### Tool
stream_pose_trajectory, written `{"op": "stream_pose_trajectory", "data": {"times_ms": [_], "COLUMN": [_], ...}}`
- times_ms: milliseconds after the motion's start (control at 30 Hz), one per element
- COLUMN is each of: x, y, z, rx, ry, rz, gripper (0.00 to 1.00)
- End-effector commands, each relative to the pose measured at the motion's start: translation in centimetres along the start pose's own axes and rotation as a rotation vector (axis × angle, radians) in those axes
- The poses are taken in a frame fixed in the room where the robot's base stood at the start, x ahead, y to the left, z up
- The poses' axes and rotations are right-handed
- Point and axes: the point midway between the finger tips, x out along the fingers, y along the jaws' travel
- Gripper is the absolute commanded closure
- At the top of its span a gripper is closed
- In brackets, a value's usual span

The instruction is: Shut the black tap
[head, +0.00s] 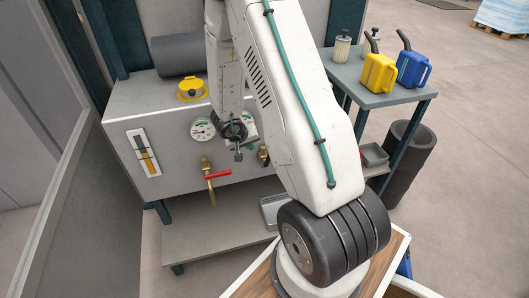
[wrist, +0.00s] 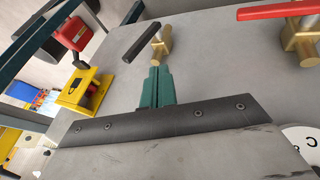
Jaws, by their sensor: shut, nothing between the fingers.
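The black tap has a brass body (wrist: 161,43) and a black lever (wrist: 140,45), at the top middle of the wrist view. The lever slants from the brass stem toward the lower left, at an angle to the body. In the head view only a bit of the tap (head: 263,155) shows beside my arm, which hides the rest. My gripper (wrist: 158,72), with green fingers, is shut and empty. Its tips appear just below the tap's body in the wrist view; I cannot tell whether they touch. In the head view my gripper (head: 238,155) is in front of the cabinet, left of the tap.
A brass tap with a red lever (head: 218,175) is left of the black one. Gauges (head: 202,130) sit above it on the grey cabinet (head: 125,105). A side table (head: 345,72) with yellow (head: 379,73) and blue (head: 412,68) cans stands right. A yellow box (wrist: 85,92) shows in the wrist view.

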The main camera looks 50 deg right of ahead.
Motion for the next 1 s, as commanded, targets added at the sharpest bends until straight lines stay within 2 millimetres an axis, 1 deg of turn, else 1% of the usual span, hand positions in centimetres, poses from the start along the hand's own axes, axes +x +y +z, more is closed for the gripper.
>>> {"op": "stream_pose_trajectory", "data": {"times_ms": [33, 100, 300, 400, 600, 1000], "x": [1.3, 2.9, 6.8, 7.7, 8.8, 8.9], "y": [0.0, 0.0, 0.2, 1.5, 2.7, 2.9], "z": [0.2, 0.1, 0.1, 0.3, 0.5, 0.5], "rx": [-0.002, 0.0, 0.0, 0.001, 0.0, 0.0], "ry": [-0.005, -0.005, -0.003, -0.003, -0.001, 0.0], "rz": [0.001, 0.0, -0.001, -0.001, -0.002, -0.003], "gripper": [1.0, 1.0, 1.0, 1.0, 1.0, 1.0]}}
